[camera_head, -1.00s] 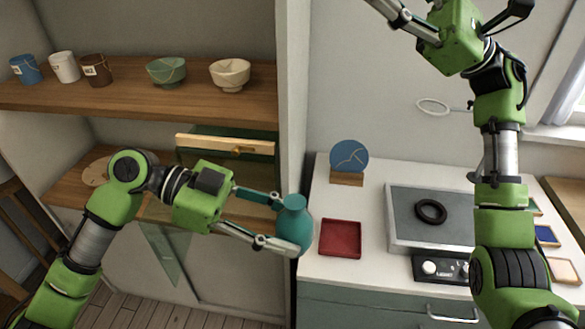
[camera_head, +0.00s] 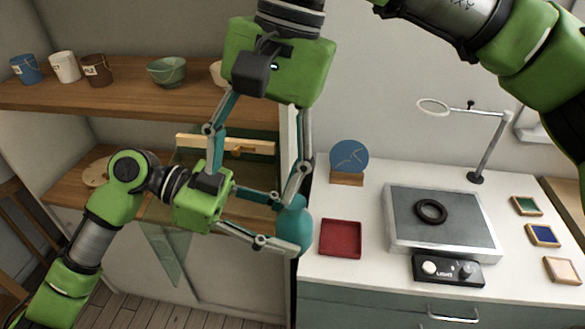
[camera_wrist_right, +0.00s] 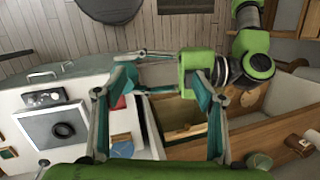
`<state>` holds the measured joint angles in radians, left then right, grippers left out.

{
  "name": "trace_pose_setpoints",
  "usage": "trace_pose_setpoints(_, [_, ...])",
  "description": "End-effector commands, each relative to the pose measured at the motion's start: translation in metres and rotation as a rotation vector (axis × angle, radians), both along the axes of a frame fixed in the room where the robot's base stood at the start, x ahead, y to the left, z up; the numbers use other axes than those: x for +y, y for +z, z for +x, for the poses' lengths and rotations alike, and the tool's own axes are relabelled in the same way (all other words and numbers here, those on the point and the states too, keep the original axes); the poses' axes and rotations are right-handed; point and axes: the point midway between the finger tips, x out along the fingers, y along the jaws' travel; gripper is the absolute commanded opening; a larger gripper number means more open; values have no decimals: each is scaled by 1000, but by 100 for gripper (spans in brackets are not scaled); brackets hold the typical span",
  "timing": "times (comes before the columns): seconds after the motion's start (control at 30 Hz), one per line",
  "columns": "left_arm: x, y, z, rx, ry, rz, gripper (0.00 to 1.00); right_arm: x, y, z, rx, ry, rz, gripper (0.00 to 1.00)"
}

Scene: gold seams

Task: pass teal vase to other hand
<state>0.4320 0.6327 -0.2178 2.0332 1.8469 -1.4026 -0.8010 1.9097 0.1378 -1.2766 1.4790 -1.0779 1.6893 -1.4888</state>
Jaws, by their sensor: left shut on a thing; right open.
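The teal vase (camera_head: 300,228) is in the head view, held off to the left of the red tray, its upper part partly covered by a finger of my right gripper. My left gripper (camera_head: 287,224) is shut on the vase from the left. My right gripper (camera_head: 252,197) hangs from above with its fingers wide apart, one overlapping the vase's neck in the picture and the other over my left gripper's body. I cannot tell whether it touches the vase. In the right wrist view the vase (camera_wrist_right: 122,79) shows small, left of centre, between my left gripper's fingertips.
A red tray (camera_head: 340,238), a blue disc on a stand (camera_head: 349,158), a grey panel with a black ring (camera_head: 431,211) and a magnifier (camera_head: 434,107) stand on the white counter (camera_head: 385,276). Shelves hold bowls and cups.

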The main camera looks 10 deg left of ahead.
Motion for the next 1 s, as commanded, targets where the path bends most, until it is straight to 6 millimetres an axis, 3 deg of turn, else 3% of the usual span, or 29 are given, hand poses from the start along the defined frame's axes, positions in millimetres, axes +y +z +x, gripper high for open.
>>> trace_pose_setpoints(0.1, [0, 1, 0, -1, 0, -1, 17, -23, -11, 12, -76, -21, -135, 63])
trace_pose_setpoints(0.3, [0, 1, 0, -1, 0, -1, 17, -45, -19, 22, -132, -44, -242, 63])
trace_pose_setpoints(0.47, [0, 1, 0, -1, 0, -1, 17, -48, -31, 23, -136, -46, -258, 63])
trace_pose_setpoints(1.0, [0, 1, 0, -1, 0, -1, 17, -47, -123, 23, -134, -46, -252, 63])
